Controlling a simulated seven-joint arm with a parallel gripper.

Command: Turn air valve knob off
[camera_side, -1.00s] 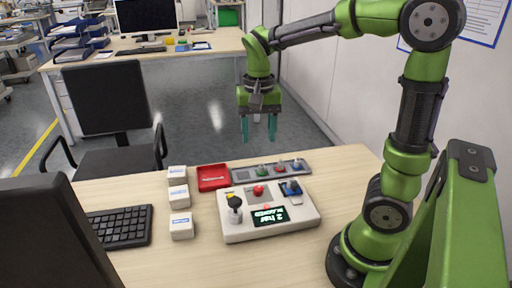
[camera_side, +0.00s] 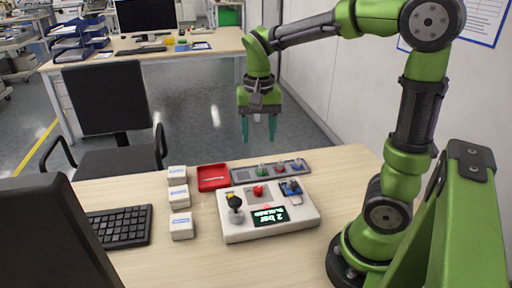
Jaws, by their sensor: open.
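A white control box (camera_side: 240,233) lies on the near wooden table. I cannot tell for sure which control is the air valve knob. My gripper (camera_side: 258,138) is open and empty, pointing down. It hangs well above and beyond the box and touches nothing.
A grey strip (camera_side: 240,177) with several coloured buttons lies behind the box. A red tray (camera_side: 213,185) sits beside it. White boxes (camera_side: 180,225), a keyboard (camera_side: 120,226) and a dark monitor (camera_side: 55,235) stand to the left. The table is clear at the box's right.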

